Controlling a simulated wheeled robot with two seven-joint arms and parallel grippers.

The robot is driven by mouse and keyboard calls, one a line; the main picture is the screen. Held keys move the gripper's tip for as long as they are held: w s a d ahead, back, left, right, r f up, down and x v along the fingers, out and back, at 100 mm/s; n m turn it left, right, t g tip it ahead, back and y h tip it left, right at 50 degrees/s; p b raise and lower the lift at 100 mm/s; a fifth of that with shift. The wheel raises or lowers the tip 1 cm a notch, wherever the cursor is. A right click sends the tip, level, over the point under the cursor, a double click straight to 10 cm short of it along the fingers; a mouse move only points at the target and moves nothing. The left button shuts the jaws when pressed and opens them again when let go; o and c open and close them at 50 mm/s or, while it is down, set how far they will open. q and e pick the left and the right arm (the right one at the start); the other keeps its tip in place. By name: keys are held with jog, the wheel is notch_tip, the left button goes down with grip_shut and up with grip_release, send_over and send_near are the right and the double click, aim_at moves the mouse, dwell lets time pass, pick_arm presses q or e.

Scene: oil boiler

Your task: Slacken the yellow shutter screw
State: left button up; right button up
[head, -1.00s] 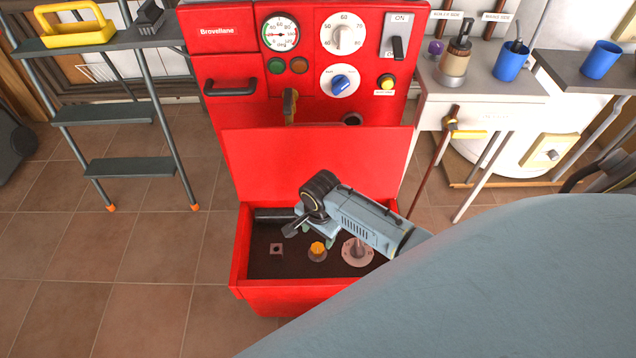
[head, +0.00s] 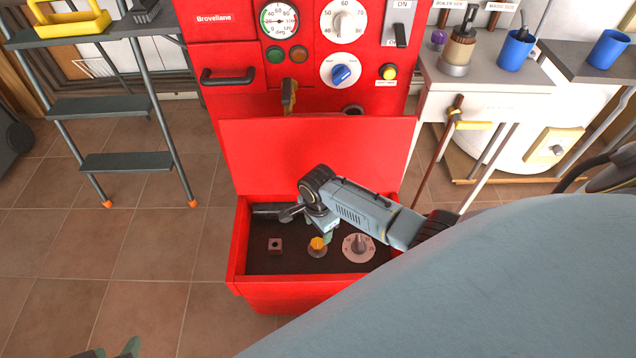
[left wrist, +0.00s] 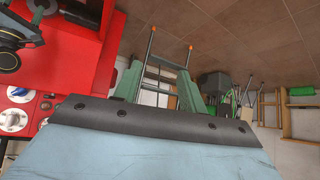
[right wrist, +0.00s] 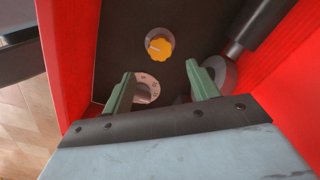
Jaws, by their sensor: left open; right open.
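The yellow shutter screw (head: 317,243) is a ribbed knob on the dark floor of the open red compartment. It also shows in the right wrist view (right wrist: 160,43), beyond my fingertips and apart from them. My right gripper (right wrist: 160,75) is open and empty, with its green fingers inside the compartment. In the head view the right gripper (head: 329,233) is partly hidden by its own wrist, just above and right of the screw. My left gripper (left wrist: 160,85) is open and empty. Only its fingertips (head: 112,350) show at the bottom left of the head view, over the floor.
Red walls (head: 238,250) and the raised red panel (head: 315,155) bound the compartment. A step ladder (head: 125,160) stands left; open tiled floor lies before it.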

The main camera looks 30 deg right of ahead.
aim_at(318, 243)
notch_tip(318, 243, down, 2)
jog(key=shift+f+b, duration=0.15)
jog(key=shift+b, duration=0.55)
pick_arm(q)
jog(key=w+d+r+t+h+b, duration=0.15)
jog(key=w+d+r+t, duration=0.25)
jog(key=w+r+t, duration=0.4)
pick_arm(e)
jog(key=shift+f, duration=0.95)
notch_tip(318, 243, down, 4)
jog(key=b, duration=0.2)
jog(key=shift+r+b, duration=0.1)
jog(key=shift+b, duration=0.2)
pick_arm(q)
jog(key=s+d+r+t+h, duration=0.1)
jog(key=s+r+t+h, duration=0.2)
jog(key=r+t, duration=0.4)
jog(key=shift+r+m+h, duration=0.3)
jog(key=shift+r+h, duration=0.05)
jog(key=shift+r, duration=2)
pick_arm(e)
jog(key=shift+f, duration=0.2)
pick_arm(q)
jog(key=shift+d, duration=0.1)
pick_arm(e)
jog(key=c, duration=1)
pick_arm(q)
jog(key=shift+f, duration=0.1)
